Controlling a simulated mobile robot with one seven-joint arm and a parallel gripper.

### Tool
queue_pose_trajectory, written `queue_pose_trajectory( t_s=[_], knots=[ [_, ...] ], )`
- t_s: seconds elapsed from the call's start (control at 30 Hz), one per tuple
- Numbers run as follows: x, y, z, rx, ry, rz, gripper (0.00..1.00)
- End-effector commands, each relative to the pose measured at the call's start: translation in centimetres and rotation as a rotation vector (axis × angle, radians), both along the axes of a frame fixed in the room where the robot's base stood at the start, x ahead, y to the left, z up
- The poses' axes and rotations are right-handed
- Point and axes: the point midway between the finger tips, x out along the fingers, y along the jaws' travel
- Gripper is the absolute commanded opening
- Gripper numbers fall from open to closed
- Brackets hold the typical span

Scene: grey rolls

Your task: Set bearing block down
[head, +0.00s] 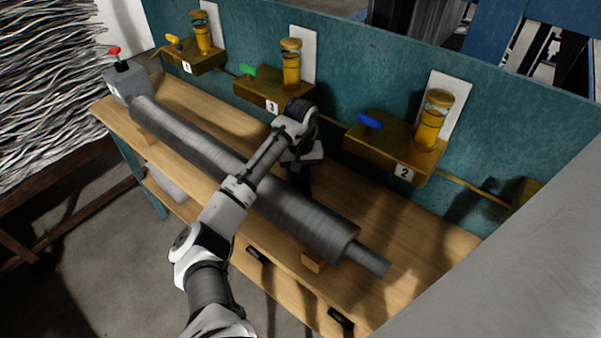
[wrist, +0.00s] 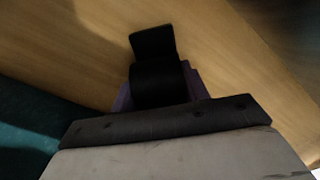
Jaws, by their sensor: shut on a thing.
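My gripper (head: 299,178) points down over the wooden bench, behind the long grey roll and in front of the teal back panel. In the wrist view its black fingers (wrist: 157,72) are shut on a dark purplish piece, likely the bearing block (wrist: 196,86); only its edges show beside the fingers. Its full shape is hidden, and I cannot tell whether it touches the wood. In the head view my arm and gripper hide it. A grey block with a red knob (head: 125,81) stands at the roll's far left end.
The grey roll (head: 300,210) rests on wooden supports along the bench (head: 425,238). Brass units with yellow cylinders, numbered 3 (head: 272,90) and 2 (head: 392,147), stick out from the teal panel (head: 350,65). Bare bench lies right of my gripper.

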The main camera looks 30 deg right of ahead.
Motion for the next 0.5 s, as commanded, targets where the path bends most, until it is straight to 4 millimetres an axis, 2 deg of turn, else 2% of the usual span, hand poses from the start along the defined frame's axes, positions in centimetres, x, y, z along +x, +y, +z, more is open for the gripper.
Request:
queue_pose_trajectory(
  t_s=[0.03, 0.17, 0.5],
  knots=[
    [-0.03, -0.02, -0.06, 0.0, 0.001, 0.0, 0.49],
    [-0.02, -0.01, -0.05, 0.0, 0.0, 0.0, 0.66],
    [0.03, 0.01, 0.25, 0.0, -0.001, 0.0, 0.67]
  ],
)
